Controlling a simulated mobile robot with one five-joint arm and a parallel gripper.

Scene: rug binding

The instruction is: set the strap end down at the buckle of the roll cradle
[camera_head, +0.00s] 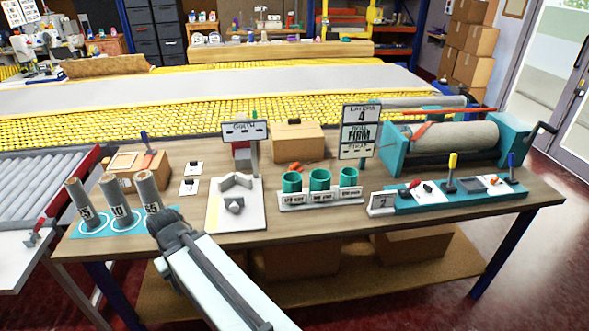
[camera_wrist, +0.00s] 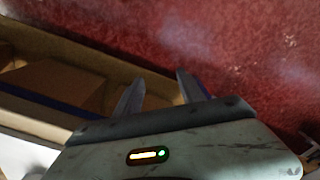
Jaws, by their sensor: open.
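The roll cradle (camera_head: 396,150) is a teal frame at the right end of the table, with a pale carpet roll (camera_head: 462,136) lying in it and a dark crank at its right. A short red strap (camera_head: 422,132) shows near the roll's left end. I cannot make out its free end or the buckle. My gripper (camera_wrist: 158,84) is open and empty in the wrist view, its two fingers apart, pointing toward the red floor and the low shelf. In the head view my arm's dark end (camera_head: 172,228) is at the table's front left edge, far from the cradle.
Three grey numbered rolls (camera_head: 114,196) stand at the table's left. Teal cups (camera_head: 320,181), a white fixture (camera_head: 234,204), a signboard (camera_head: 359,131) and a teal tool tray (camera_head: 460,194) stand between my arm and the cradle. Cardboard boxes (camera_head: 301,262) sit on the shelf below.

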